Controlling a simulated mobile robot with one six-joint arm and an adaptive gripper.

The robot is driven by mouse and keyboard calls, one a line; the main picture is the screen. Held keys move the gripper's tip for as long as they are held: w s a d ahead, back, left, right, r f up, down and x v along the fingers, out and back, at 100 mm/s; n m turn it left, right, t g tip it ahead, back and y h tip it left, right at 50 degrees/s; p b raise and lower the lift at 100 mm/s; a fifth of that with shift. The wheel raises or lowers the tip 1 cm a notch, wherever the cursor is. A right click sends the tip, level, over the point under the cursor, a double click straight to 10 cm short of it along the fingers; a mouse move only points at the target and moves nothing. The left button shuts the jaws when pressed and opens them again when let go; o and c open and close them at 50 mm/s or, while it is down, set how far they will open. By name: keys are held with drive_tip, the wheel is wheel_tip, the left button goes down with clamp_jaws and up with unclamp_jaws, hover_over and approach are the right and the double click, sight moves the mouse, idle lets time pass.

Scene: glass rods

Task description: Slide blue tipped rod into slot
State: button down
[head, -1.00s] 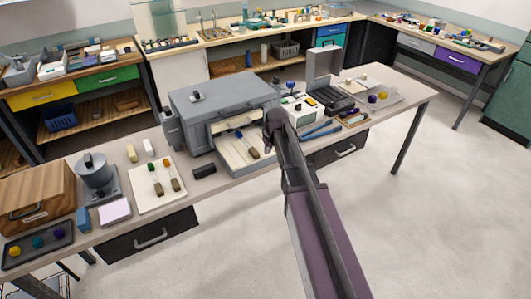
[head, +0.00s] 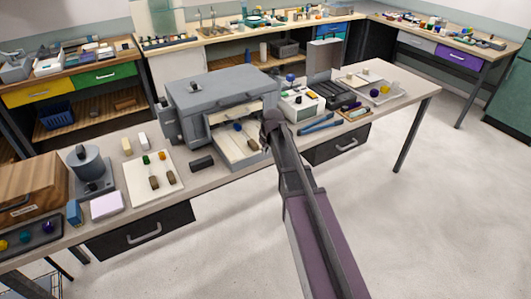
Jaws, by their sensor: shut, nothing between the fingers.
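A blue-tipped rod (head: 238,127) lies on the pale tray (head: 222,147) in the open front of the large grey box (head: 215,97). Its dark block-like end points toward my gripper. My gripper (head: 266,147) is shut and empty at the right front edge of this tray, seen from behind. My arm hides part of the tray's right side. I cannot tell whether the gripper touches the rod or tray. A slot cannot be made out clearly at this size.
A white board (head: 151,196) with green- and orange-tipped rods lies to the left. The floor in front is clear.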

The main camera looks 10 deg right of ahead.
sight(258, 153)
drive_tip(key=shift+w+a+f+b, duration=0.3)
drive_tip(key=shift+w+f, duration=0.1)
drive_tip(key=shift+w, duration=0.35)
drive_tip(key=shift+w+a+f+b, duration=0.2)
drive_tip(key=shift+w+f+b, duration=0.15)
drive_tip(key=shift+w, duration=0.45)
drive_tip(key=shift+w+a+f+b, duration=0.25)
drive_tip(key=shift+w+f, duration=0.2)
drive_tip(key=shift+w, duration=0.3)
drive_tip(key=w+a, duration=0.1)
drive_tip(key=w, duration=0.2)
drive_tip(key=w+a, duration=0.1)
drive_tip(key=w, duration=0.2)
drive_tip(key=w+a, duration=0.1)
drive_tip(key=w, duration=0.3)
drive_tip(key=shift+w+a, duration=0.1)
drive_tip(key=shift+a, duration=0.05)
drive_tip(key=shift+s, duration=0.2)
